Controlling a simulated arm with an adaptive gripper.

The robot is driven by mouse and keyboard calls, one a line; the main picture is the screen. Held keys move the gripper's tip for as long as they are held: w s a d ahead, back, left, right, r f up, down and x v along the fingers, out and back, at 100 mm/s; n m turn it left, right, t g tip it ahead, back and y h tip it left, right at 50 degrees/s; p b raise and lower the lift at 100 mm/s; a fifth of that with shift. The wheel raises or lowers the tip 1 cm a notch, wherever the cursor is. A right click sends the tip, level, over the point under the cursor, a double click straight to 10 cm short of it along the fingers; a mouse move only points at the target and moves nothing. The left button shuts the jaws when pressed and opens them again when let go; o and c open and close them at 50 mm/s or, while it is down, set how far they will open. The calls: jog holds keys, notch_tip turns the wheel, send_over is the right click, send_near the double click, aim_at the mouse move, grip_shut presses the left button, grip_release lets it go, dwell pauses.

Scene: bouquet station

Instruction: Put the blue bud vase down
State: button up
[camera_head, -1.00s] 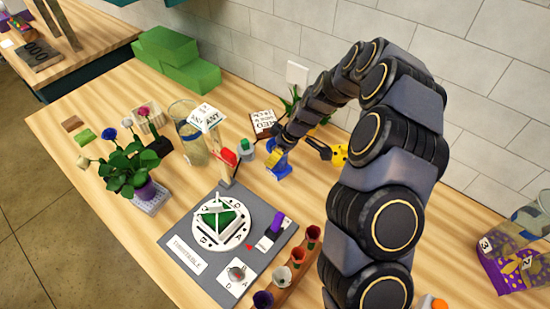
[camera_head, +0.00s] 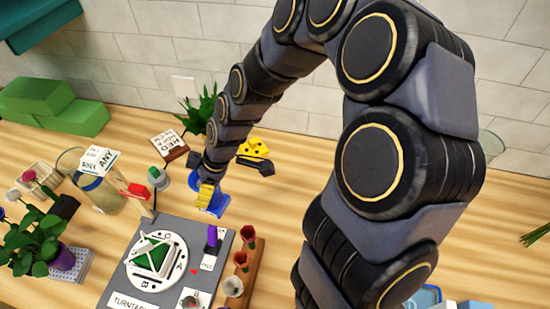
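My gripper (camera_head: 207,190) is at the end of the dark segmented arm, low over the table beyond the turntable board. A blue object (camera_head: 217,205), which looks like the blue bud vase, is right at the gripper, close to or on the wooden surface. A small yellow part (camera_head: 205,196) shows in front of it. The arm's end covers much of the blue object. I cannot tell whether the fingers are closed on it, or whether its base touches the table.
The grey turntable board (camera_head: 185,232) is in front, with a rack (camera_head: 255,262) of small cups on its right. A green-topped bottle (camera_head: 158,177), a glass vase (camera_head: 100,190) and a potted plant (camera_head: 35,240) stand left. A yellow-and-black item (camera_head: 255,152) lies behind right. Bare wood lies right.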

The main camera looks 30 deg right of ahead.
jog(key=s+d+m+t+h, duration=0.1)
jog(key=d+m+h, duration=0.1)
jog(key=d+m, duration=0.6)
jog(key=s+d+m+t+h, duration=0.1)
jog(key=d+m, duration=0.6)
jog(key=d, duration=1.1)
jog(key=shift+s+d+m+h, duration=0.15)
jog(key=shift+s+m+h, duration=0.25)
jog(key=shift+s+h, duration=0.6)
jog(key=w+d+f, duration=0.1)
jog(key=w+d, duration=0.1)
jog(key=w+d+f, duration=0.1)
jog(key=w, duration=0.1)
jog(key=w+d+f, duration=0.1)
jog(key=w+d, duration=0.1)
jog(key=w, duration=0.1)
jog(key=shift+w+d+f, duration=0.1)
jog(key=shift+d+f, duration=0.2)
jog(key=shift+f, duration=0.05)
jog(key=shift+d+x, duration=0.35)
jog(key=shift+x, duration=1.35)
jog(key=shift+d+x, duration=0.3)
jog(key=shift+x, duration=1.45)
jog(key=shift+d+x, duration=0.35)
jog(key=shift+x, duration=1.35)
jog(key=shift+w+r, duration=0.1)
jog(key=shift+w, duration=0.05)
jog(key=o, duration=1.1)
